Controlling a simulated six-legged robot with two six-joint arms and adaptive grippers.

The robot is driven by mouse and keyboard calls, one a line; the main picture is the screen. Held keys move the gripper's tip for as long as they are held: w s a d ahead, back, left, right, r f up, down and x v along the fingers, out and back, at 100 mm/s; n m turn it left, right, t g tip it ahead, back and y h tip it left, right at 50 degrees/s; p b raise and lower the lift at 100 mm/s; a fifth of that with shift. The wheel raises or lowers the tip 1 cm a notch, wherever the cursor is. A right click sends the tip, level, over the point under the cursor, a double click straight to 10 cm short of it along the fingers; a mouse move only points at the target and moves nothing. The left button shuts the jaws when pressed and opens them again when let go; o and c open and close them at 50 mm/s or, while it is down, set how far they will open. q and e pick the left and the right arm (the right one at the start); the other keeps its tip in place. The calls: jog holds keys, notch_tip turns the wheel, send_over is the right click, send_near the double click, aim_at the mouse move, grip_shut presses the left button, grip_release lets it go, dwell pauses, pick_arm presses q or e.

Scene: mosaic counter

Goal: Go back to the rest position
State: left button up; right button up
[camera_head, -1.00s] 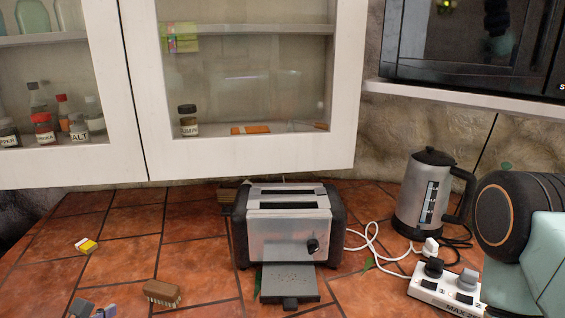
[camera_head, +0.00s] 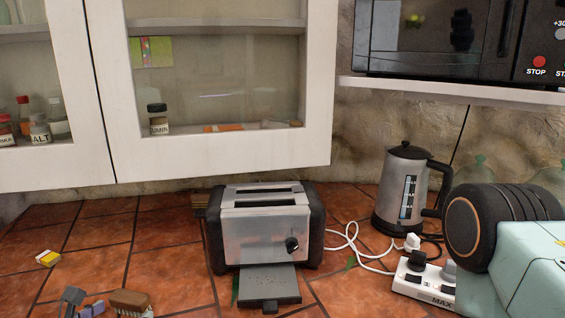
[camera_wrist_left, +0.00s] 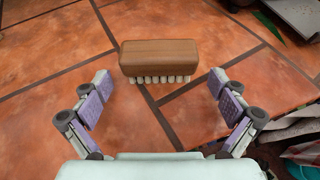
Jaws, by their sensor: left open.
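My left gripper (camera_head: 82,304) shows at the bottom left edge of the head view, low over the tiled counter. In the left wrist view its two purple-padded fingers (camera_wrist_left: 160,84) are spread wide with nothing between the pads. A brown wooden brush (camera_wrist_left: 160,58) with pale bristles lies just beyond the fingertips, apart from them. The brush also shows in the head view (camera_head: 130,302), right beside the gripper. A mint-coloured link of my right arm is at the lower right of the head view. My right gripper is out of the picture.
A silver toaster (camera_head: 265,225) stands mid-counter. A kettle (camera_head: 404,185) and a white power strip (camera_head: 425,284) with cables are at the right. A small yellow-and-white item (camera_head: 48,258) lies at the left. Wall cabinets (camera_head: 220,160) and a microwave (camera_head: 440,45) hang above.

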pick_arm(q)
jog(key=s+d+r+m+h+p, duration=0.1)
jog(key=d+r+p, duration=0.3)
jog(key=r, duration=0.7)
jog(key=shift+s+h+p, duration=0.3)
jog(key=shift+s+p, duration=0.15)
jog(key=shift+s, duration=0.05)
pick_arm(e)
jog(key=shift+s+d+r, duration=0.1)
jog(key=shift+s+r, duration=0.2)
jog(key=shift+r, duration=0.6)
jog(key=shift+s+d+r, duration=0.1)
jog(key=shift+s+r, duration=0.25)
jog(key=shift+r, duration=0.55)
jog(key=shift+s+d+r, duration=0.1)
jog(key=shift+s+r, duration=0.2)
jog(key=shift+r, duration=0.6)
